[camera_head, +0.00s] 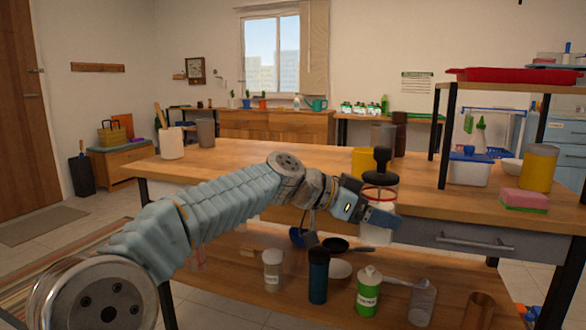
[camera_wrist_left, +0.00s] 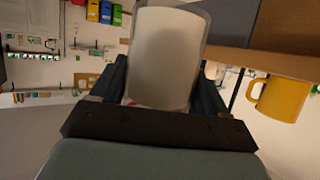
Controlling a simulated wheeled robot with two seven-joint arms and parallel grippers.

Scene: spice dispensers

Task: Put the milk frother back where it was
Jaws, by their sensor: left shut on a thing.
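The milk frother (camera_head: 378,179) has a black knob on top, a red ring and a clear body with a whitish inside. My left gripper (camera_head: 378,216) is shut on its body and holds it upright at the front edge of the wooden table (camera_head: 300,163). In the left wrist view the frother's body (camera_wrist_left: 165,60) fills the space between the two dark fingers. My right gripper is not in view.
The lower shelf (camera_head: 240,299) holds a green-labelled bottle (camera_head: 368,291), a dark blue bottle (camera_head: 318,277) and jars. A raised rack (camera_head: 444,130) stands right. The tabletop's middle is clear.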

